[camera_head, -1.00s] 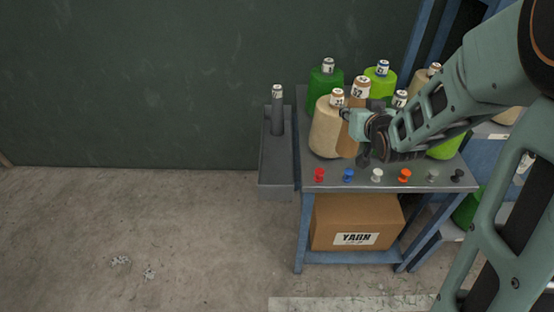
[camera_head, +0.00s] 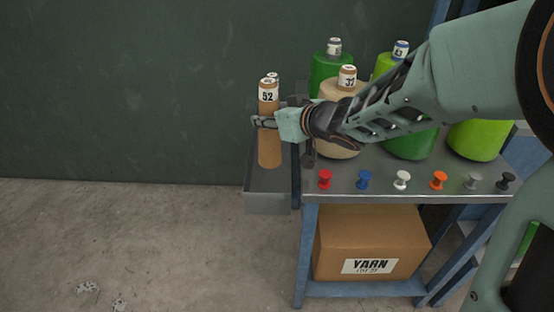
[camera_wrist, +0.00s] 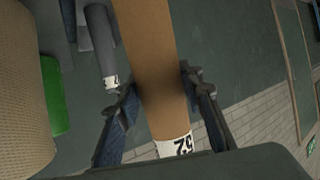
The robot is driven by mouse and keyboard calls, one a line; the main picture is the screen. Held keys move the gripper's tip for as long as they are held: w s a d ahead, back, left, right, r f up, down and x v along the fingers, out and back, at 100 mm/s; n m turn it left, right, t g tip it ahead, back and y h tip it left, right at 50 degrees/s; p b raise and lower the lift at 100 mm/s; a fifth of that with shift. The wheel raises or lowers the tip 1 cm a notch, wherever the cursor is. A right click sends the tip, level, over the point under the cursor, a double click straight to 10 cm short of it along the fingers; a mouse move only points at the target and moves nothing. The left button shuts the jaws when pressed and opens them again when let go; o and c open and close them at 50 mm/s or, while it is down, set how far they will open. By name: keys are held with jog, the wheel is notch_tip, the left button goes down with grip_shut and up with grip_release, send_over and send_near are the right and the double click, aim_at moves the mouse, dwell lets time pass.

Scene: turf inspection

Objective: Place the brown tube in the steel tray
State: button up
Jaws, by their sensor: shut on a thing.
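The brown tube (camera_head: 269,142), with a white label reading 52 near its top, stands upright in my gripper (camera_head: 264,122). My gripper is shut on its upper part. In the wrist view the brown tube (camera_wrist: 152,70) runs between both fingers (camera_wrist: 160,100). The steel tray (camera_head: 268,204) hangs at the left side of the table. The tube is over or inside the tray; I cannot tell whether its lower end touches the floor of the tray. A grey tube (camera_wrist: 101,45) stands behind the brown one and is mostly hidden in the head view.
Cones of yarn, such as a green one (camera_head: 325,72) and a beige one (camera_head: 342,92), stand on the table (camera_head: 390,184). Several coloured pegs, including a red one (camera_head: 325,179), line its front edge. A yarn box (camera_head: 370,242) sits on the shelf below.

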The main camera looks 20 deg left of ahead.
aim_at(273, 152)
jog(key=shift+a+f, duration=0.2)
jog(key=shift+f, duration=0.15)
notch_tip(273, 152, down, 10)
jog(key=b, duration=0.6)
jog(key=shift+r, duration=0.2)
jog(key=shift+f+b, duration=0.1)
jog(key=shift+b, duration=0.2)
jog(key=shift+f, duration=0.15)
jog(key=o, duration=1.1)
